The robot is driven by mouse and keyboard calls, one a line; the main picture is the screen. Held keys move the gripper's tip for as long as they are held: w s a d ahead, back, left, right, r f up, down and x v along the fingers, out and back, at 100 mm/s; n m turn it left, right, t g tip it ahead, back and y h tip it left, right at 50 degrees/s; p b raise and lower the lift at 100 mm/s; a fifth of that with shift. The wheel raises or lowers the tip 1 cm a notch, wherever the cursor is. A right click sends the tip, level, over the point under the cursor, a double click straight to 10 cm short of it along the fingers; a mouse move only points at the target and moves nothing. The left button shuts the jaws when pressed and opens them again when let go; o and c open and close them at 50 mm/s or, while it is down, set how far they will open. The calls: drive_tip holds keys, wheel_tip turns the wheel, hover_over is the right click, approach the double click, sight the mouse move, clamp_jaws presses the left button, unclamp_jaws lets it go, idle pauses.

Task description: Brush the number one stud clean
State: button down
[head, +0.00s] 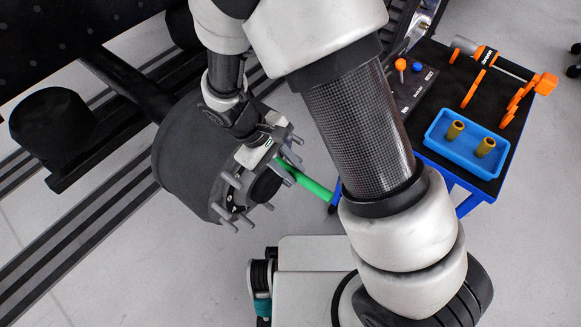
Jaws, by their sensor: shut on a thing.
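The wheel hub (225,195) sits at the centre left on a dark drum (185,150), with several grey studs (240,218) standing out around its face. No stud number is readable. My gripper (279,154) is at the upper right of the hub face, close to the upper studs. It is shut on a green-handled brush (312,186), whose handle slants down to the right. The brush's working end is hidden by my gripper and the studs, so I cannot tell whether it touches a stud.
A black-topped table with a blue frame (455,193) stands at the right. On it are a blue tray (436,145) with two brass-coloured sleeves (485,147), orange tools (478,80) and a button box (412,85). My arm crosses between hub and table.

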sight(315, 186)
drive_tip(key=shift+s+d, duration=0.5)
drive_tip(key=shift+d, duration=0.2)
drive_tip(key=shift+s+d, duration=0.5)
drive_tip(key=shift+d, duration=0.15)
drive_tip(key=shift+a, duration=0.1)
drive_tip(key=shift+w+a, duration=1.15)
drive_tip(key=shift+a, duration=0.25)
drive_tip(key=shift+s+d, duration=1.2)
drive_tip(key=shift+d, duration=0.4)
drive_tip(key=shift+s+d, duration=0.85)
drive_tip(key=shift+d, duration=0.2)
